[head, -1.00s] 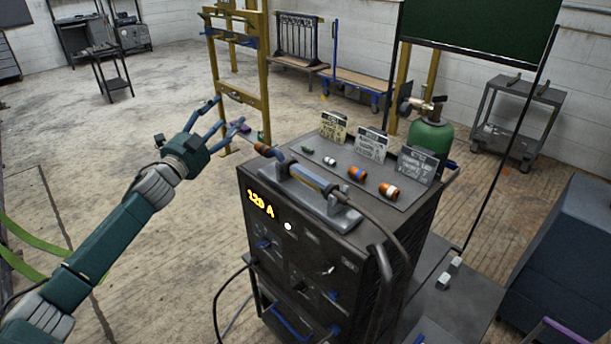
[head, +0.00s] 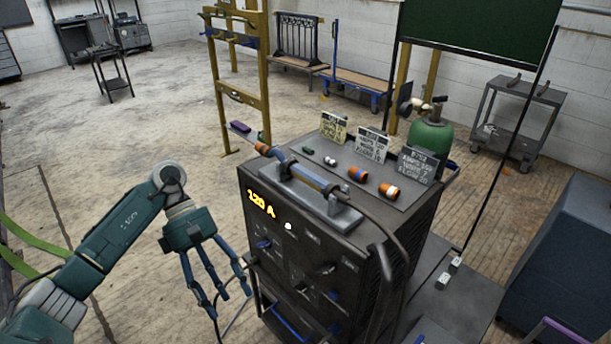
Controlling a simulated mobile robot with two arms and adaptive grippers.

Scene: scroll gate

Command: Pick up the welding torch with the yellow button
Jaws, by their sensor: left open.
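The welding torch (head: 310,177) lies in a grey cradle on top of the dark welding machine (head: 300,250), in the head view. It has a blue-grey handle, an orange-brown nozzle end pointing to the back left, and a dark cable running off to the right. A small yellowish patch shows on its handle, too small to tell if it is the button. My left gripper (head: 226,302) is open and empty, fingers pointing down, left of the machine's front and below its top. It is apart from the torch. My right gripper is not in view.
Several small cylinders, including an orange one (head: 388,190), and upright cards (head: 371,143) stand on the machine top behind the torch. A green gas cylinder (head: 432,135) stands behind. A black cable hangs by my left gripper.

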